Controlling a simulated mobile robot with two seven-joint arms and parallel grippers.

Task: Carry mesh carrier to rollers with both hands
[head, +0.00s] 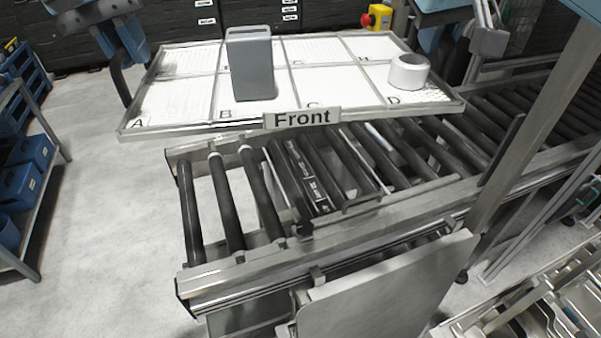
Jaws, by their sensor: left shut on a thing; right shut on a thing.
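The mesh carrier (184,101) is a wide, flat metal-framed tray with pale mesh cells lettered A to D and a "Front" label (302,117) on its near edge. It is held about level above the far side of the rollers (225,205) and hides part of them. A grey upright container (251,68) and a short white ring-shaped piece (408,75) stand on it. My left gripper (121,82) is shut on the carrier's left side. My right gripper (470,62) is shut on its right side. The fingertips are partly hidden.
The roller conveyor runs off to the right, with a metal post (535,120) beside it. A flat grey panel (385,290) stands at its near side. A shelf with blue bins (22,182) is at left. Dark drawers (190,20) line the back. The floor at left is clear.

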